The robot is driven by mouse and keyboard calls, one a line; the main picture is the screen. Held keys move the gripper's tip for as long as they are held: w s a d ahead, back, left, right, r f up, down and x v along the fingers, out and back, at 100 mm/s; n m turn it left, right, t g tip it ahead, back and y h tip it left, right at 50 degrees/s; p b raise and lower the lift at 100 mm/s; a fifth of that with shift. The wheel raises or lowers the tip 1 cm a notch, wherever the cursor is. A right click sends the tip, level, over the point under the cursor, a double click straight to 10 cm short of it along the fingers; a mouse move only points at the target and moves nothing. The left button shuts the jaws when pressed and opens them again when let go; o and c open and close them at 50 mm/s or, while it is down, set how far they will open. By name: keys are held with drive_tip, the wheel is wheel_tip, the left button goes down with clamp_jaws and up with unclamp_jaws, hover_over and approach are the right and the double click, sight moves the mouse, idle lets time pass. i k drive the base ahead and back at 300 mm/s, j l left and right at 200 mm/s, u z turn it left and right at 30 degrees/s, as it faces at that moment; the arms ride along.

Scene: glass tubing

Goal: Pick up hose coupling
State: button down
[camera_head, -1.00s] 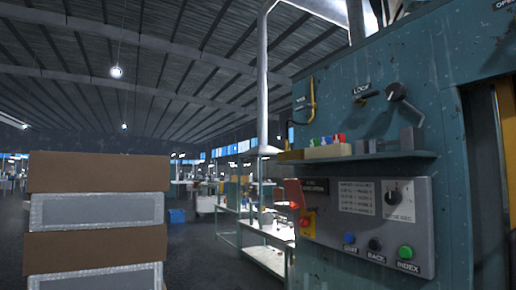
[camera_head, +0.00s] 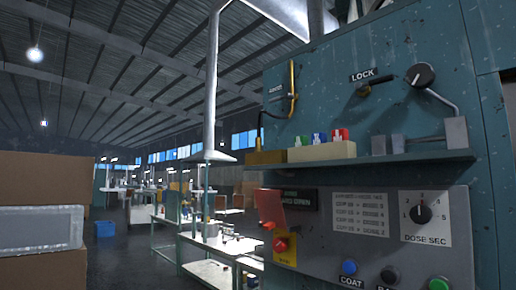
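I cannot pick out a hose coupling for certain. A narrow shelf (camera_head: 405,161) on the teal machine holds small parts. At its left end is a brown block (camera_head: 267,157). Beside it a cream block (camera_head: 322,152) has green, blue and red pieces at its back. Further right stand small grey blocks (camera_head: 380,146) and, near the right end, a taller grey block (camera_head: 456,132) by a bent metal lever. My gripper is not in view.
The teal machine (camera_head: 300,80) fills the right side. Below the shelf is a grey control panel (camera_head: 460,240) with a dial and buttons. Stacked cartons (camera_head: 40,180) stand at the left. Work tables (camera_head: 210,245) run behind, with dark open floor (camera_head: 125,265) between.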

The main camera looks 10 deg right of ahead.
sight(258, 141)
drive_tip(key=j+z, duration=0.1)
drive_tip(key=z, duration=0.55)
drive_tip(key=i+j+z, duration=0.1)
drive_tip(key=j+z, duration=0.4)
drive_tip(key=j, duration=0.3)
drive_tip(key=j+z, duration=0.5)
drive_tip(key=j, duration=0.25)
